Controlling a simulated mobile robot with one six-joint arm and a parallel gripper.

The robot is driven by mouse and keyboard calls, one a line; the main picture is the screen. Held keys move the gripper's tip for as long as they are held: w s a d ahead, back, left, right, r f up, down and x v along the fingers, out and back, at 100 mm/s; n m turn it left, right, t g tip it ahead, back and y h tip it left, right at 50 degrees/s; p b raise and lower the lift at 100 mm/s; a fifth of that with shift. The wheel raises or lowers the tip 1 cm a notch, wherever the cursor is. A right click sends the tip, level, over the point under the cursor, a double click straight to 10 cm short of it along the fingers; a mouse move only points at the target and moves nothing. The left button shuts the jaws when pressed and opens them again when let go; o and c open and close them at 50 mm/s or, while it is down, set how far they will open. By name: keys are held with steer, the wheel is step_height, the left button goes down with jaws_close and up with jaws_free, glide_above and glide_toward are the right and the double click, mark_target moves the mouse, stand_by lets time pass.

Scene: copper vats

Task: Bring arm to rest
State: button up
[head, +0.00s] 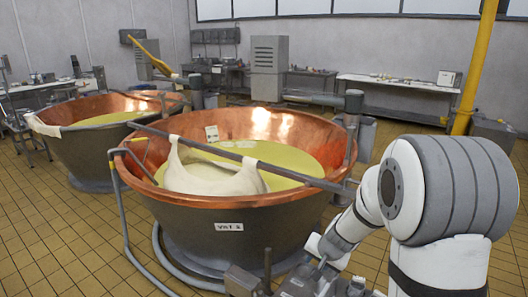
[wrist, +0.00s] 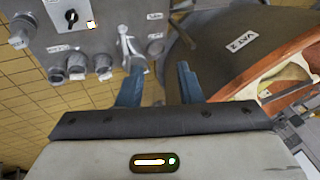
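My arm (head: 455,190), white with a ribbed grey joint, reaches in from the right in the head view and bends down toward the bottom edge. I cannot clearly make out its gripper there. In the wrist view my gripper (wrist: 159,70) has two blue-grey fingers standing well apart, with nothing visible between them. Beyond the fingers is a grey control panel (wrist: 100,25) with a black rotary switch, several round knobs and a small lever. I cannot tell how far the fingertips are from it.
The copper vat labelled VAT 2 (head: 200,240) stands just ahead, holding yellowish liquid and a white cloth (head: 195,178) hung from a bar. A second vat (head: 85,155) is at left. A white table (head: 400,84) stands at the back. Tiled floor is open at lower left.

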steer(key=s+r+n, duration=0.2)
steer(key=s+r, duration=0.2)
steer(key=s, duration=0.4)
steer(key=s+r+n+g+h, duration=0.1)
steer(key=s+r+n, duration=0.1)
steer(key=s+r, duration=0.3)
steer(key=s+r+n+g, duration=0.1)
steer(key=s+r, duration=0.4)
steer(key=s, duration=0.6)
steer(key=shift+s+n+h, duration=0.3)
steer(key=shift+s+n, duration=0.1)
